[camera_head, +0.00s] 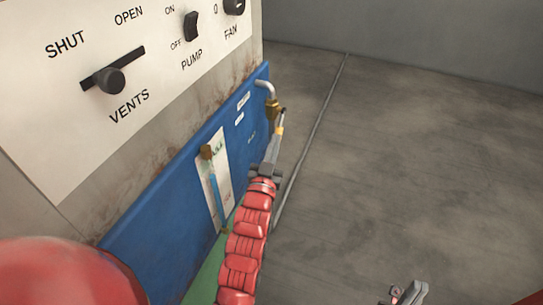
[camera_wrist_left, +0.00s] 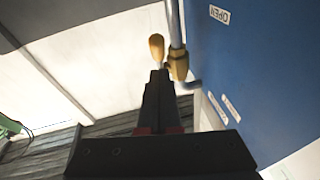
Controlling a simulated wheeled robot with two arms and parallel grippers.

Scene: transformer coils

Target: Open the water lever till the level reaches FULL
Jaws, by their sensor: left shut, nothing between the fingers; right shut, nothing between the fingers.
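The water lever has a yellow handle (camera_wrist_left: 156,47) beside a brass valve (camera_wrist_left: 178,65) on a grey pipe in the left wrist view. In the head view the brass valve (camera_head: 272,109) hangs below a bent pipe at the blue panel's far end. My left gripper (camera_head: 276,142) is shut and empty, its tips close to the lever; it also shows in the left wrist view (camera_wrist_left: 159,74). I cannot tell whether they touch. The level gauge (camera_head: 214,188) is an upright tube with blue in it on a white plate; its marks are unreadable. My right gripper (camera_head: 412,292) is shut at the bottom.
The blue panel (camera_head: 160,225) carries small labels, one reading OPEN (camera_wrist_left: 220,14). Above it a white control panel has a VENTS slider (camera_head: 110,80), a PUMP switch (camera_head: 191,26) and a FAN knob (camera_head: 234,6). The grey floor to the right is clear.

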